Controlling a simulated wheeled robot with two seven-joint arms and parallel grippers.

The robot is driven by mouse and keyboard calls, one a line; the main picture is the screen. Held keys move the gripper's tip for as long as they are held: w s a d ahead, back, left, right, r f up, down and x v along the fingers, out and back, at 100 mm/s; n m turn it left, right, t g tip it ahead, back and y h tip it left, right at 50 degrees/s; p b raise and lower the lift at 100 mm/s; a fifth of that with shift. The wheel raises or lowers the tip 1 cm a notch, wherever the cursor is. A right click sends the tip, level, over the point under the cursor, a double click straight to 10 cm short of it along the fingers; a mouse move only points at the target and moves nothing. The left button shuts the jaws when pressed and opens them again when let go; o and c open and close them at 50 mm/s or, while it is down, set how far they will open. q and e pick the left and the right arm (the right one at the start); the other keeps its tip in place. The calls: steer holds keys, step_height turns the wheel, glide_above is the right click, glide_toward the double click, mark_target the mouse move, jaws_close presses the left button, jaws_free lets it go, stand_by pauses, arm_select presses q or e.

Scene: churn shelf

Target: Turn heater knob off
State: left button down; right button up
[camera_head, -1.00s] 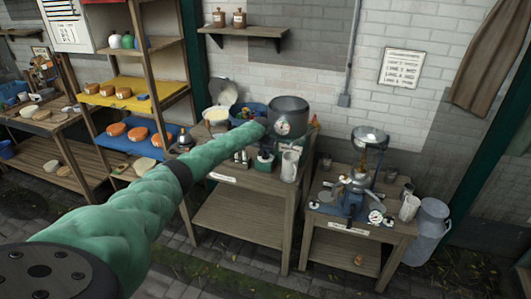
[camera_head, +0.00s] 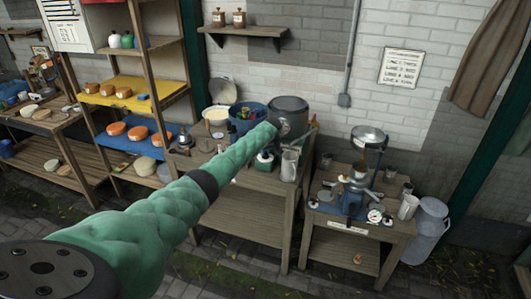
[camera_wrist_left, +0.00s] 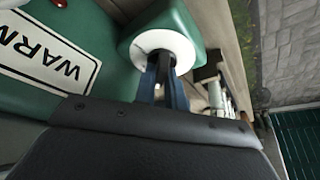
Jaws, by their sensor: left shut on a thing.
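In the left wrist view, a green heater housing (camera_wrist_left: 110,25) carries a white label reading "WARM" (camera_wrist_left: 45,55). A round white knob base (camera_wrist_left: 160,45) sits on a green block beside the label. My left gripper (camera_wrist_left: 163,75) has its narrow fingers closed together at the knob, and the grip itself is partly hidden. In the head view my left arm reaches from the lower left to the middle table, ending before the dark grey pot (camera_head: 288,108); its fingers are hidden there. A small green part of the heater (camera_head: 265,165) shows below the arm. My right gripper is not in view.
The table (camera_head: 240,182) also holds a blue bucket (camera_head: 247,112), a cream-filled bowl (camera_head: 216,114) and a pale jug (camera_head: 290,165). A lower table (camera_head: 375,228) with a metal-bowled machine (camera_head: 368,137) stands to the right. A wooden shelf rack (camera_head: 145,45) stands left.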

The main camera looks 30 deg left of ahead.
arm_select(q)
steer(key=shift+n, duration=0.5)
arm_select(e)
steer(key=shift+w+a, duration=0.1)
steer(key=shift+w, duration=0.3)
arm_select(q)
steer(key=c, duration=1.6)
jaws_free()
steer(key=shift+o, duration=0.7)
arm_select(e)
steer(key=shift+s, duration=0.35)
